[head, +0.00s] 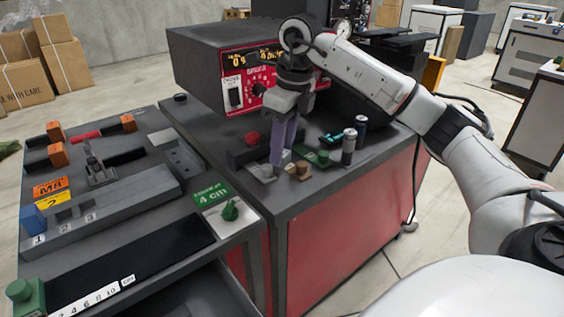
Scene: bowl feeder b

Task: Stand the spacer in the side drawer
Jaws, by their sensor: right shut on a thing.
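My right gripper (283,158) points down over the red cabinet's dark top, in front of the boxy instrument. Its long fingers are close together, shut on a small pale piece that I take to be the spacer (286,157). The fingers hide most of it, so its shape and tilt cannot be told. The fingertips are low, near the cabinet top, beside small parts there. A dark opening that looks like an open drawer (205,292) shows at the bottom edge, below the left bench; I cannot tell if it is the side drawer. My left gripper is not in view.
Near the fingertips are a brown block (299,170), a green block (319,158) and upright cylinders (348,148). The instrument (222,75) stands behind. The left bench holds a grey slotted rail (110,207), orange blocks and a green-knobbed "4 cm" plate (222,207).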

